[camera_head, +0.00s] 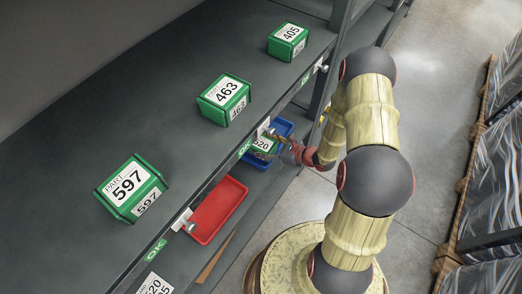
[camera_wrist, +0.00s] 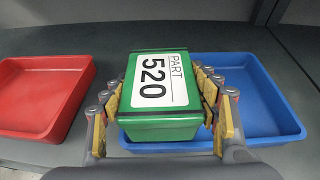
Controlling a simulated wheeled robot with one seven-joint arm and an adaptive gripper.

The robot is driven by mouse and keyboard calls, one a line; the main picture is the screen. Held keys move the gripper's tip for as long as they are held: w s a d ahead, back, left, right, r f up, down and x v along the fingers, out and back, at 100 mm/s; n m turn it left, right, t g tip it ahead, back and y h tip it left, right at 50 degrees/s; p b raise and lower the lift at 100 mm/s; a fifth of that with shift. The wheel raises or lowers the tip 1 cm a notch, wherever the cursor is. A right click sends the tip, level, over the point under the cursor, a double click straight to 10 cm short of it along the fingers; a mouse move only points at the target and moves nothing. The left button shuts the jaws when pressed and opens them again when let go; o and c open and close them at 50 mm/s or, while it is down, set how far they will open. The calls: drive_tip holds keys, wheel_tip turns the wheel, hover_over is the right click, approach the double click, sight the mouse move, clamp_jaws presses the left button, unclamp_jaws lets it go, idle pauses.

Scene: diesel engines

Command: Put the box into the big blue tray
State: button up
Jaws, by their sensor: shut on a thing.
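The box is green with a white label reading PART 520 (camera_wrist: 160,130). In the wrist view my gripper (camera_wrist: 162,105) is shut on it, with fingers on both its left and right sides. The big blue tray (camera_wrist: 272,112) lies beyond and to the right of the box, which covers the tray's left part. In the head view the box (camera_head: 263,144) shows at the blue tray (camera_head: 284,127) on the lower shelf, with my gripper (camera_head: 276,142) beside it. I cannot tell whether the box touches the tray floor.
A red tray (camera_wrist: 42,92) lies left of the blue one, and also shows in the head view (camera_head: 218,212). The upper shelf (camera_head: 165,130) holds green boxes 597 (camera_head: 131,188), 463 (camera_head: 224,98) and 405 (camera_head: 288,41) above. A wrapped pallet (camera_head: 497,150) stands at right.

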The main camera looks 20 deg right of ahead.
sight(275, 151)
drive_tip(key=shift+w+f+b, duration=0.35)
drive_tip(key=shift+w+f, duration=0.5)
drive_tip(key=shift+f, duration=0.2)
drive_tip(key=shift+w+f+b, duration=0.1)
drive_tip(key=shift+f+b, duration=0.75)
drive_tip(key=shift+f, duration=0.65)
drive_tip(key=shift+f, duration=0.1)
drive_tip(key=o, duration=1.4)
drive_tip(key=shift+c, duration=0.2)
drive_tip(key=shift+d, duration=0.15)
drive_tip(key=p+v, duration=0.3)
drive_tip(key=v, duration=0.7)
drive_tip(key=shift+d+r, duration=0.1)
drive_tip(key=shift+r, duration=0.15)
drive_tip(key=shift+s+d+r, duration=0.2)
drive_tip(key=shift+s+d, duration=0.2)
drive_tip(key=shift+s, duration=0.35)
